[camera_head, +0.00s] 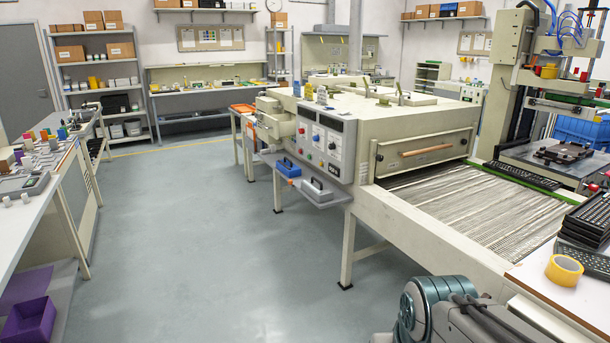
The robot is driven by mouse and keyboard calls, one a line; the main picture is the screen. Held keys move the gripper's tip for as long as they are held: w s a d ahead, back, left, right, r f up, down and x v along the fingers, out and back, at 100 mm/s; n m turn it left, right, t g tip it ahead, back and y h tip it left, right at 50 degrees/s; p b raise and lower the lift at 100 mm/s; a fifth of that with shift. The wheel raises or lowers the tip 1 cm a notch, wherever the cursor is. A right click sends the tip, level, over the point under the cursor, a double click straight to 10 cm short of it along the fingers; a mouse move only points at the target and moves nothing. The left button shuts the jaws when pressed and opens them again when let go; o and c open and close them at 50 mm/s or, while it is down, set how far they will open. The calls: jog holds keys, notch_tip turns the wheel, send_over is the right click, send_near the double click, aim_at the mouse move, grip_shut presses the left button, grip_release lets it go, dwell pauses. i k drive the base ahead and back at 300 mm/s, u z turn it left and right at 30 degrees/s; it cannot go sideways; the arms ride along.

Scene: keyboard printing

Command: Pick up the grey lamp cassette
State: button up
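The grey lamp cassette (318,190) lies on a small grey shelf (331,202) on the side of the big cream conveyor machine, below its control panel. It has a dark handle on top. A blue cassette of similar shape (288,167) sits just left of and behind it on the same side of the machine, and the two are apart. Part of my arm shows at the bottom edge, right of the middle. My gripper is not in view.
The conveyor machine (410,125) stands on legs, with its belt (465,205) running to the right. Yellow tape (564,270) and stacked keyboards (585,225) lie at the right. A workbench (50,210) and purple bin (29,320) stand left. The floor (200,230) between is clear.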

aim_at(314, 188)
jog(key=i, duration=3.7)
jog(key=u, duration=0.3)
